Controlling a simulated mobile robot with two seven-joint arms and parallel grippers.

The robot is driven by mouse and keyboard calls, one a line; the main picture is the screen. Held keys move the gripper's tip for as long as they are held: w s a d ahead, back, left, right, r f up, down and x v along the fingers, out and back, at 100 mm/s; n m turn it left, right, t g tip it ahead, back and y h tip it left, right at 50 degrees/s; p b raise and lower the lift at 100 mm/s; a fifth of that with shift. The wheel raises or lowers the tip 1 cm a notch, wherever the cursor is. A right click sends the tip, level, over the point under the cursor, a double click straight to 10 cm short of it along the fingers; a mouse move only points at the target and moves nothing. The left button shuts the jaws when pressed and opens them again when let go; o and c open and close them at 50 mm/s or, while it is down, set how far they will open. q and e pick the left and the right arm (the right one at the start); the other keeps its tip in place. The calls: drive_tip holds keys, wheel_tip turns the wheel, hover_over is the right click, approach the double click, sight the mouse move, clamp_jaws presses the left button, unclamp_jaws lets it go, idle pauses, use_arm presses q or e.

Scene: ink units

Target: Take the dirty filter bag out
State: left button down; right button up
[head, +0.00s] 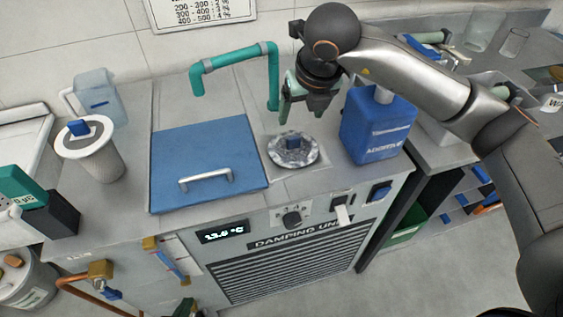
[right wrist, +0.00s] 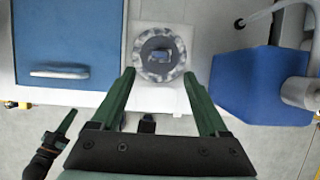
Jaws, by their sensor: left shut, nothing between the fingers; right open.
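The dirty filter bag (head: 292,149) sits in the top of the damping unit. Only its round, mottled grey rim and dark blue-grey handle show; the rest is hidden below. It also shows in the right wrist view (right wrist: 160,54), just beyond the fingertips. My right gripper (head: 303,115) is open, pointing down above the bag, with nothing between its fingers (right wrist: 159,76). A clean-looking white filter bag (head: 99,160) with a blue handle stands at the left of the top. My left gripper (head: 186,306) is shut and empty, low in front of the unit.
A blue lid (head: 207,150) with a metal handle lies left of the bag. A teal pipe (head: 235,55) arches behind it. A blue additive bottle (head: 376,128) stands close on the right. A clear jug (head: 99,97) stands at the back left.

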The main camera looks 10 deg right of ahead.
sight(294, 137)
drive_tip(key=p+x, duration=0.1)
drive_tip(key=x, duration=1)
drive_tip(key=shift+s+f, duration=0.15)
clamp_jaws()
idle(0.6)
